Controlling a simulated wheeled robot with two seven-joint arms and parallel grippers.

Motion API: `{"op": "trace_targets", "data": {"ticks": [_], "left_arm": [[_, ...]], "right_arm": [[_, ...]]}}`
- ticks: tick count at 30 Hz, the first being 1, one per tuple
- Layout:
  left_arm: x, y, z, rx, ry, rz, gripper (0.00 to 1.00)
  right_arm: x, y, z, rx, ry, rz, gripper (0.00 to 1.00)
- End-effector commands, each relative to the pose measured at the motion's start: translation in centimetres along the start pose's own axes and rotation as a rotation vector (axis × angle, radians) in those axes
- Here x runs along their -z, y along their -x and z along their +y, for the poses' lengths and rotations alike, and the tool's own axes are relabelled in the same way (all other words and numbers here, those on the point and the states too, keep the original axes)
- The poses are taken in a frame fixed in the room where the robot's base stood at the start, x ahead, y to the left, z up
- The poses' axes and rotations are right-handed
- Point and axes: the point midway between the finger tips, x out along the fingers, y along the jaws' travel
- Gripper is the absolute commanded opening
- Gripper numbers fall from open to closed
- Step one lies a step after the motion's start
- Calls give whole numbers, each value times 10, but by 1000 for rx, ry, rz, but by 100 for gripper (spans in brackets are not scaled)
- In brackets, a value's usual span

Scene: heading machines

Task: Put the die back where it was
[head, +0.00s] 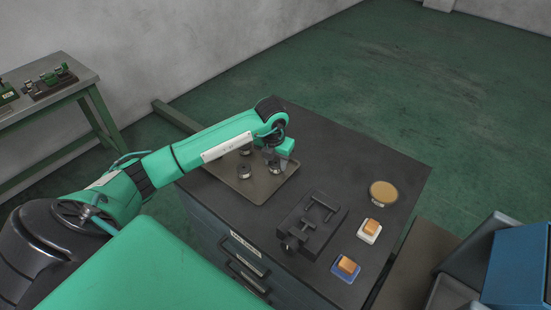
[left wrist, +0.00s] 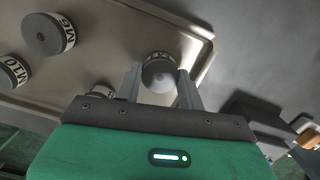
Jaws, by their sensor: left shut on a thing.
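My left gripper (head: 273,164) reaches down over the right part of the shallow metal tray (head: 262,196) on the dark cabinet top. In the left wrist view its two fingers are shut on a round grey die (left wrist: 158,74) with a pale lettered band; I cannot read its mark. The die is by the tray's raised corner; whether it touches the tray floor I cannot tell. Other dies in the tray are one marked M6 (left wrist: 47,34), one marked M10 (left wrist: 10,72) and one partly hidden by my gripper (left wrist: 100,89). My right gripper is not in view.
A black vise-like fixture (head: 312,222) stands right of the tray. A green bench (head: 60,94) stands at far left.

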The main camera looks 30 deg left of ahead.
Motion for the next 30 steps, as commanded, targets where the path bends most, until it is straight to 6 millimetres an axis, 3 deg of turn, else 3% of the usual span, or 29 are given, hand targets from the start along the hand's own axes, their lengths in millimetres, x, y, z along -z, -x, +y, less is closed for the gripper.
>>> {"op": "trace_targets", "data": {"ticks": [9, 10, 13, 25, 30], "left_arm": [[0, -3, 0, 0, 0, -3, 4], [0, -3, 0, 0, 0, -2, 43], [0, -2, 0, 0, 0, -2, 61], [-1, 4, 0, 0, 0, -4, 61], [-2, 33, 0, -1, -1, -9, 61]], "right_arm": [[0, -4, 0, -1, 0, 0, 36], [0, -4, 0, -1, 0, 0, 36], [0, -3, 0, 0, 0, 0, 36], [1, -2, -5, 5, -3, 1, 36], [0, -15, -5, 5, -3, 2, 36]]}}
